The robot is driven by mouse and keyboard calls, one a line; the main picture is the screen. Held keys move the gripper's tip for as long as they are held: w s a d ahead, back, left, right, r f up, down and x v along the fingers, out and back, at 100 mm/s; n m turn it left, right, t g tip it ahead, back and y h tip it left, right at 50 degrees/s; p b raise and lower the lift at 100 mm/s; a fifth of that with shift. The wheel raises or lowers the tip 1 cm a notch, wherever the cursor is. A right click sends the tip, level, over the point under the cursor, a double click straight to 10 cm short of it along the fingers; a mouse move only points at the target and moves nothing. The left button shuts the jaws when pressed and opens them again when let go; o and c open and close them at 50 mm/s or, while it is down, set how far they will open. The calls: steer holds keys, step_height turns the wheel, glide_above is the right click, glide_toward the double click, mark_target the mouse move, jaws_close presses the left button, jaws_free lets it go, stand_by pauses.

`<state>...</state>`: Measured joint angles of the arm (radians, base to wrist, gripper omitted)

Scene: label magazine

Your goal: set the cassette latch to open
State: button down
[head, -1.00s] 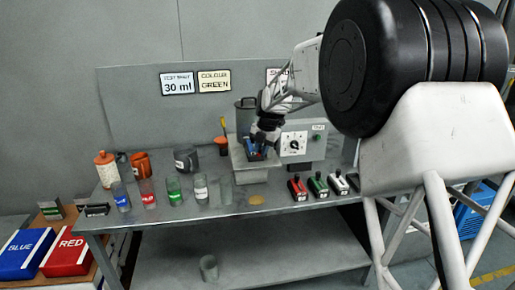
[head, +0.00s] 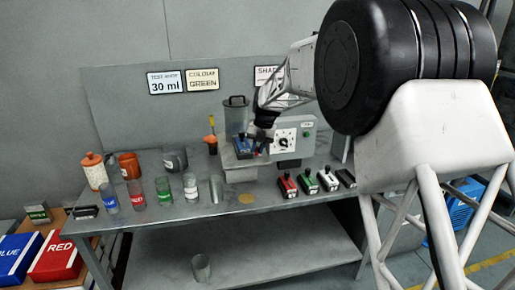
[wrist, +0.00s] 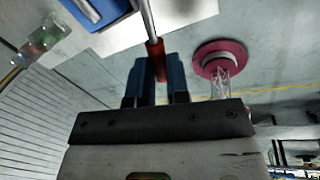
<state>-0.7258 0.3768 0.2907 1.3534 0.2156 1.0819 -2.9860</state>
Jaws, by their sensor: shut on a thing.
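A blue cassette (head: 243,147) sits on the grey stand (head: 241,174) at the middle of the bench. Its blue body also shows at the top left of the wrist view (wrist: 97,10). My gripper (wrist: 157,72) is shut on a red-tipped lever (wrist: 155,47), which I take to be the latch. The lever's metal rod runs up out of the wrist view beside the cassette. In the head view my gripper (head: 261,149) is just right of the cassette. The latch's markings cannot be read.
A grey box with a dial (head: 286,141) stands close behind, right of my gripper. A tall grey canister (head: 236,117) is behind the stand. Several beakers and jars line the left of the bench. Several small coloured blocks (head: 308,182) lie at the right front.

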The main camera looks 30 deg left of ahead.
mark_target(257, 149)
steer(key=c, duration=1.1)
jaws_free()
steer(key=shift+r, duration=0.15)
step_height(257, 149, up, 8)
steer(key=d, duration=0.1)
steer(key=shift+w+d+f, duration=0.2)
steer(key=shift+w+f, duration=0.05)
steer(key=shift+w, duration=0.15)
steer(key=shift+s+a+m, duration=0.1)
steer(key=shift+a+m, duration=0.1)
steer(key=shift+m, duration=0.1)
jaws_close()
steer(key=shift+s+a+r+m+h, duration=0.1)
steer(key=shift+s+a+m+h, duration=0.1)
steer(key=shift+a+m, duration=0.25)
steer(key=shift+s+a+m+h, duration=0.15)
steer(key=shift+a+m+h, duration=0.1)
steer(key=shift+m, duration=0.3)
steer(key=s+a+r+m+t+h, duration=0.2)
steer(key=a+m, duration=0.6)
steer(key=m, duration=0.7)
steer(key=shift+s+a+r+t+h, duration=0.25)
steer(key=shift+s+r+h, duration=0.3)
steer(key=shift+s+h, duration=0.6)
